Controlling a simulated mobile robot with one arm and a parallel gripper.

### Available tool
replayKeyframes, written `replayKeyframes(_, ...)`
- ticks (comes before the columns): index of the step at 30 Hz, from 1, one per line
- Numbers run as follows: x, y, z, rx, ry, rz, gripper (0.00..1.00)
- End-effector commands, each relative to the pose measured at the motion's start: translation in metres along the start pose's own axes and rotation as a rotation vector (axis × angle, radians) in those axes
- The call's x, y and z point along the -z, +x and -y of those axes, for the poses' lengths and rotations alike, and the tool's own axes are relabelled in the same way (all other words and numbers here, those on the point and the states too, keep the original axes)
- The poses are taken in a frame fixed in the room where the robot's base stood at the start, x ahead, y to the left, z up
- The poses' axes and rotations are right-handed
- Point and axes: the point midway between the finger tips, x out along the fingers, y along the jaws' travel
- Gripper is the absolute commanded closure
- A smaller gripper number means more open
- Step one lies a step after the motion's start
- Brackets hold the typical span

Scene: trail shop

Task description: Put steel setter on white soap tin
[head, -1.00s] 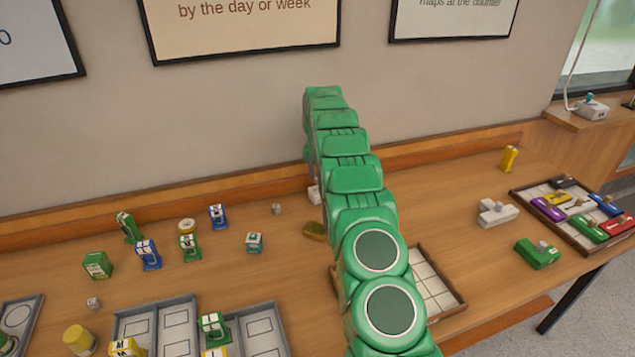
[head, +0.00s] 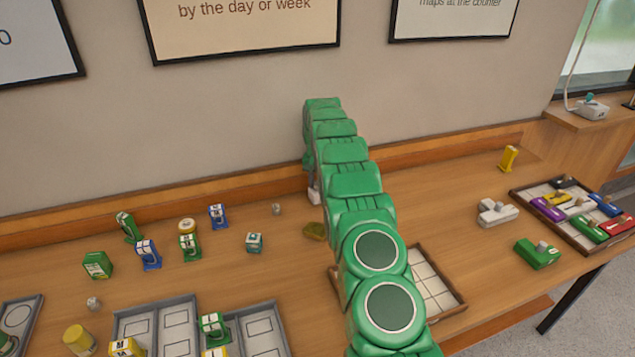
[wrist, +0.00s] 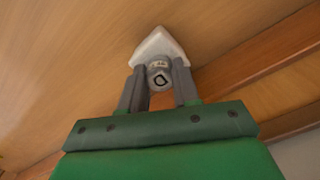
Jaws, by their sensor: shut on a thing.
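In the wrist view my gripper (wrist: 158,88) is shut on a small grey cylinder, the steel setter (wrist: 158,75), which has a dark mark on its end. A white block with a pointed outline, seemingly the white soap tin (wrist: 160,44), shows just beyond the setter. I cannot tell whether the two touch. A small white piece (head: 314,197) shows at the arm's left edge, near the back of the table, and may be the same block.
An olive lump (head: 314,231) lies close left of my arm. A wooden tray (head: 461,306) is partly behind the arm. Several small boxes and grey trays (head: 118,322) stand at left. A white T-shaped item (head: 497,212) and a tray of coloured pieces (head: 519,194) are at right.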

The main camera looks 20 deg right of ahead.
Motion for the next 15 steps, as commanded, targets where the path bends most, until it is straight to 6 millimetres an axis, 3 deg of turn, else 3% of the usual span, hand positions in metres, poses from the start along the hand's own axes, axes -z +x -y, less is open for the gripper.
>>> replayKeyframes(5, 0.0002, 0.0025, -0.0001, 0.0, 0.0, -0.001, 1.0)
replayKeyframes(6, 0.0002, 0.0022, -0.0002, 0.0, 0.0, -0.001, 0.63)
replayKeyframes(10, 0.0003, 0.0019, -0.0002, 0.0, 0.0, -0.001, 0.44)
replayKeyframes(15, 0.0003, 0.0018, -0.0002, 0.0, 0.0, -0.001, 0.44)
